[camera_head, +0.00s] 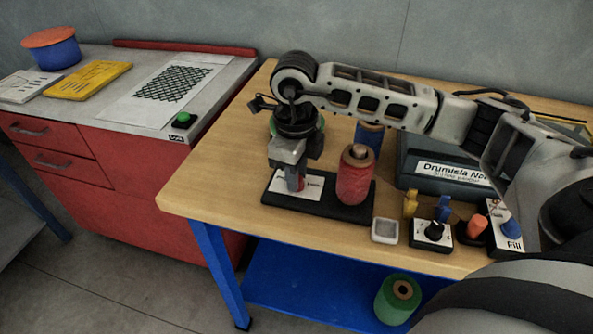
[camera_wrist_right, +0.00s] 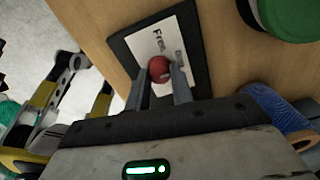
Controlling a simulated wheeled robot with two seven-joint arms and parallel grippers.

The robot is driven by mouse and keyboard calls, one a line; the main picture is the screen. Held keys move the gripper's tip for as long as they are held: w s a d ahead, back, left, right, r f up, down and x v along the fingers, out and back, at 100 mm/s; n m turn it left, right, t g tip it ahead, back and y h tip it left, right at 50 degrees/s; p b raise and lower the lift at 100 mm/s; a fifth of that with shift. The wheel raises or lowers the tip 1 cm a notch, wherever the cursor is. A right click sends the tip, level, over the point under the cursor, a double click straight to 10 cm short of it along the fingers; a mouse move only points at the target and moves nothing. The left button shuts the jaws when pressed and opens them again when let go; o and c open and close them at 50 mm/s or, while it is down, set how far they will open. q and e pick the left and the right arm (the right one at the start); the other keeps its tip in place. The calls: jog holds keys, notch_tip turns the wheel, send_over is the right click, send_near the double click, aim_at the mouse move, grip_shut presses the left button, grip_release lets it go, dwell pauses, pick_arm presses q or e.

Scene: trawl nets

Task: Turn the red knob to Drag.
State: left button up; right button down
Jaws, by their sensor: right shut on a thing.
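The red knob (camera_wrist_right: 159,69) sits on a white label card (camera_wrist_right: 178,42) in the right wrist view. The card reads "Free" with a second, smaller word that is hard to read. It lies on a black board (camera_head: 333,207) on the wooden bench. My right gripper (camera_wrist_right: 161,88) points down at the knob and is shut on it, one finger on each side. In the head view the gripper (camera_head: 290,178) hides nearly all of the knob. I cannot tell which word the knob points to. My left gripper is not in view.
A red spool (camera_head: 356,178) stands on the same board, close right of my gripper. A blue spool (camera_head: 369,137) and a dark labelled case (camera_head: 445,172) are behind. The bench's left end is clear.

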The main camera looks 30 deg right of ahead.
jog(key=c, duration=1.2)
grip_release()
jog(key=shift+r, duration=0.15)
notch_tip(320, 180, up, 16)
jog(key=shift+a+p, duration=0.2)
jog(key=shift+p, duration=0.15)
jog(key=shift+s+f, duration=0.2)
